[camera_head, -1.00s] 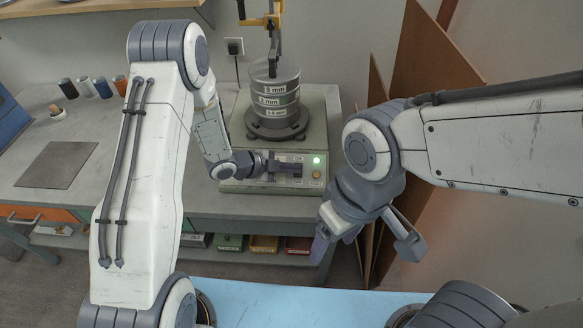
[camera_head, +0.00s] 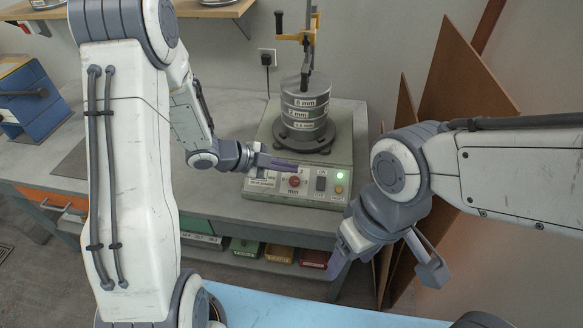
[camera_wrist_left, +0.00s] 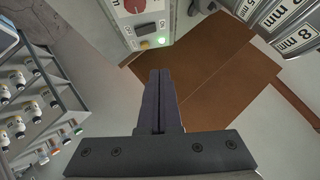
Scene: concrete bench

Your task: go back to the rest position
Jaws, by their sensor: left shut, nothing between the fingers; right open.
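My left gripper (camera_head: 282,165) is shut and empty in front of the sieve shaker's control panel, apart from it as far as I can tell. Its closed fingers (camera_wrist_left: 158,100) fill the middle of the left wrist view with nothing between them. My right gripper (camera_head: 388,262) is open and empty, hanging low at the right, in front of the brown boards. The sieve shaker (camera_head: 262,140) stands on the bench with its green light lit. A stack of sieves (camera_head: 304,105) marked in mm sits clamped on top of it.
The grey bench (camera_head: 228,208) runs along the wall. A blue case (camera_head: 30,100) stands at its left. Several coloured bins (camera_head: 278,252) sit on the shelf below. Brown boards (camera_head: 455,85) lean on the wall at the right. A light blue surface (camera_head: 300,308) lies nearest me.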

